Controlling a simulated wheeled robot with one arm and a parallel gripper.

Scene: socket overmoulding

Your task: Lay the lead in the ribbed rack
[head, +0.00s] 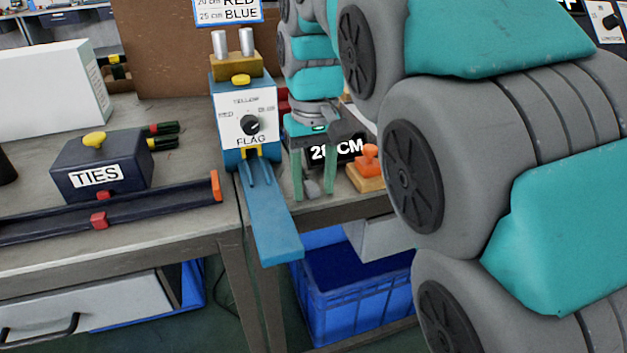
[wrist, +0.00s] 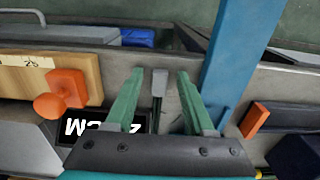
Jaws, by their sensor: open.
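My gripper (head: 314,194) is open, its two green fingers pointing down at the front of the bench beside the blue flag machine. In the wrist view the gripper (wrist: 160,74) has a small grey block-like end (wrist: 159,82) between its fingers, with a gap on both sides. Thin dark strands run back from it towards the palm; this looks like the lead. The grey end also shows low between the fingers in the head view (head: 312,187). Whether it lies on the bench or hangs at the edge I cannot tell. I cannot make out a ribbed rack in either view.
The flag machine (head: 247,112) with its long blue arm (head: 270,215) stands left of my gripper. A wooden block with an orange knob (head: 369,160) and a black length sign (head: 345,150) are right. A TIES box (head: 100,165) stands behind a dark rail (head: 150,207). A blue crate (head: 350,300) is below.

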